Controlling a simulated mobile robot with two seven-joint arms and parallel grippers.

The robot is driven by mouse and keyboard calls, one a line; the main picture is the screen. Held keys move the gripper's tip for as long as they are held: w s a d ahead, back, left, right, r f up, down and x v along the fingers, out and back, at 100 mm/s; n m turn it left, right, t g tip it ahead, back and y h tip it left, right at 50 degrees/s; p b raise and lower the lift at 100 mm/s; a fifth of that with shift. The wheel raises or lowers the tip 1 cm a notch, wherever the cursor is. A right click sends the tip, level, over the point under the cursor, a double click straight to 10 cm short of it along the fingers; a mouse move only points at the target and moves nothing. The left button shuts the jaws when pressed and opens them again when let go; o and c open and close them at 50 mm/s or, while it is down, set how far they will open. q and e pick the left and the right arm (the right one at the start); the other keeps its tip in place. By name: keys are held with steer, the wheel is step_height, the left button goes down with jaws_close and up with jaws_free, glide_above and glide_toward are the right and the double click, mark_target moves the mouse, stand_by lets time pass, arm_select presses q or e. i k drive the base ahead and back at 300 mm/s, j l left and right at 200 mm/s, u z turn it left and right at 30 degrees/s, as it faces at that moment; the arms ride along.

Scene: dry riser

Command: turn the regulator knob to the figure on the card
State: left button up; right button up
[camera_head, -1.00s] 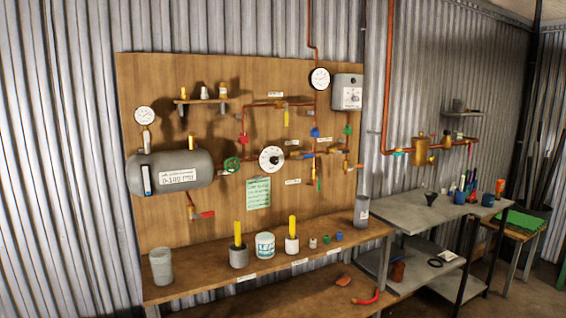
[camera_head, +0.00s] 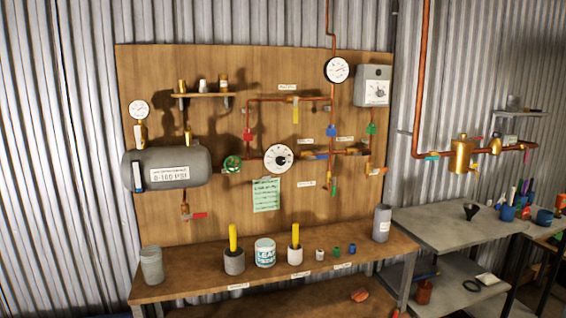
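A round white dial with a dark centre, which looks like the regulator knob (camera_head: 278,158), is mounted mid-board on the copper pipework. Its figures are too small to read. A green card (camera_head: 266,194) hangs just below it, and its writing is too small to read. A green handwheel (camera_head: 232,164) sits to the left of the dial, on the pipe from the grey tank (camera_head: 168,167). Neither of my grippers is in view.
The wooden bench (camera_head: 205,281) below the board holds a grey cup (camera_head: 151,266), a leak-labelled tub (camera_head: 265,252), yellow-topped pots and small fittings. A grey table (camera_head: 430,231) stands at the right. The space before the dial is clear.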

mark_target(281, 160)
steer(key=i+l+u, duration=0.1)
steer(key=l, duration=0.2)
steer(key=i+l+u, duration=0.2)
steer(key=i+l, duration=0.15)
steer(key=l, duration=0.25)
steer(key=i+l+u, duration=0.15)
steer(key=l, duration=0.25)
steer(key=i+l+u, duration=0.15)
steer(key=i+l, duration=0.2)
steer(key=l, duration=0.1)
